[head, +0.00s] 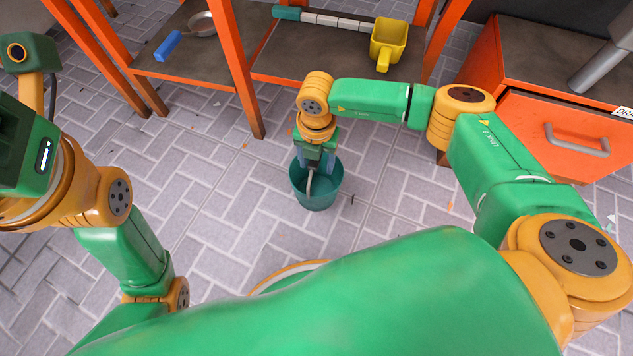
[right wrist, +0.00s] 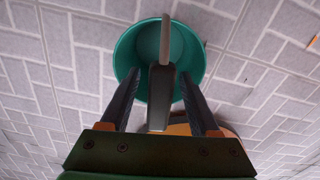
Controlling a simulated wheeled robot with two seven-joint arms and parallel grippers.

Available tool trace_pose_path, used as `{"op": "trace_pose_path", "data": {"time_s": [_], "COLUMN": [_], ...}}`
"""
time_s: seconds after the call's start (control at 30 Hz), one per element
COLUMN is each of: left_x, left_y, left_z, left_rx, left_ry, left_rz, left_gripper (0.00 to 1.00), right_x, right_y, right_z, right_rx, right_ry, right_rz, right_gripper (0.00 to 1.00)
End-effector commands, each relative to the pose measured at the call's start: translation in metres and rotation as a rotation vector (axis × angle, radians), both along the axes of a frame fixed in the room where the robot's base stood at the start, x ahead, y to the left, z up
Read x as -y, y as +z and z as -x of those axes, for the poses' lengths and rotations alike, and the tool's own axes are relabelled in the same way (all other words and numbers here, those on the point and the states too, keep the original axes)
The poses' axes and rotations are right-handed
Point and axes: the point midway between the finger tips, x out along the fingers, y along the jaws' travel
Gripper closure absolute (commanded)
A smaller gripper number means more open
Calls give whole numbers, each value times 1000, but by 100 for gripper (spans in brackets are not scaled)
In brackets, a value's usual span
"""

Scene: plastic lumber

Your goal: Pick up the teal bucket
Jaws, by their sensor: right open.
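The teal bucket (head: 322,198) stands upright on the paved floor near the middle of the head view. In the right wrist view the teal bucket (right wrist: 130,60) lies beyond my fingertips, and its light grey handle (right wrist: 166,38) rises toward the space between them. My right gripper (head: 312,168) points down over the bucket, with its fingers apart on either side of the handle in the right wrist view (right wrist: 160,76). A dark grey piece shows between the fingers; I cannot tell whether it touches them. My left arm is at the left, but its gripper is not visible.
An orange drawer cabinet (head: 555,130) is at the right. Paved floor left of the bucket is clear.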

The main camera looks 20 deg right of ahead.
Motion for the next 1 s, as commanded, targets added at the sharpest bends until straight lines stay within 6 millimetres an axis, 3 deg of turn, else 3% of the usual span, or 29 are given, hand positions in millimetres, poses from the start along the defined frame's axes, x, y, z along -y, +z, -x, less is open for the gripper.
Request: {"op": "trace_pose_path", "data": {"time_s": [0.13,0.17,0.37,0.4,1.0], "left_x": [0,0,0,0,0], "left_y": [1,1,1,1,1], "left_z": [0,0,0,0,0], "left_rx": [-1,-1,-1,-1,-1], "left_ry": [0,0,0,0,-1], "left_rz": [0,0,0,0,0], "left_gripper": [50,50,50,50,50], "right_x": [0,0,0,0,0], "right_y": [1,1,1,1,1], "right_z": [0,0,0,0,0], "right_rx": [-1,-1,-1,-1,-1], "right_ry": [0,0,0,0,0], "right_rz": [-1,-1,-1,-1,-1], "right_gripper": [38,43,97,100,100]}}
